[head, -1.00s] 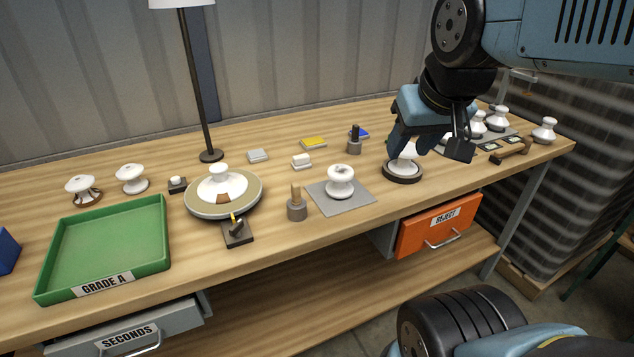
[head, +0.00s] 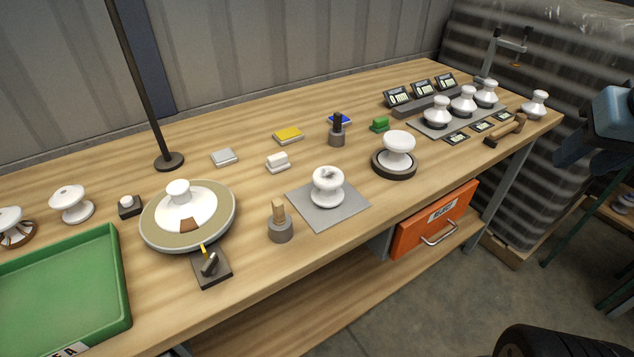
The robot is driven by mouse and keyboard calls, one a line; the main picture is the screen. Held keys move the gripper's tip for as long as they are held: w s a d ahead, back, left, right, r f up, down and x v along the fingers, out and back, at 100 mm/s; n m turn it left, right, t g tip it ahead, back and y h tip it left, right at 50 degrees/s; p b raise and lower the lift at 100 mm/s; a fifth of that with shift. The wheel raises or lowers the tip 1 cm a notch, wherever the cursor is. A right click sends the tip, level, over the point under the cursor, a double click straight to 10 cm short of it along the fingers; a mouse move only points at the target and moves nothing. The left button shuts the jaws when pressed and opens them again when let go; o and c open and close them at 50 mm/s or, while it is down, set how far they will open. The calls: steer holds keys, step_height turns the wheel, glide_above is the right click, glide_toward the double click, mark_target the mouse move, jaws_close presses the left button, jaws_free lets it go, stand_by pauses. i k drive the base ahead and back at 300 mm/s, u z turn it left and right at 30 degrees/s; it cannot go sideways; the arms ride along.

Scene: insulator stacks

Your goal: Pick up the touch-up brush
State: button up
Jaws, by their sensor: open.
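A wooden-topped piece, likely the touch-up brush (head: 278,211), stands upright in a small grey round holder (head: 280,231) near the bench's front edge. It is between the round turntable and the grey mat; its bristles do not show. A second grey holder with a black upright piece (head: 337,123) stands farther back, and I cannot fully rule it out as the brush.
A turntable (head: 157,237) with a white insulator stands left of the wooden-topped piece. A grey mat (head: 347,213) bearing an insulator lies right of it. A lamp pole (head: 139,90) rises behind. A green tray (head: 60,290) is at left. The orange drawer (head: 418,232) is partly open below.

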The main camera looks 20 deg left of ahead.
mark_target(279, 218)
steer(key=z, duration=0.35)
steer(key=k, duration=2.15)
steer(key=u, duration=1.3)
steer(key=i, duration=1)
steer(key=u, duration=0.05)
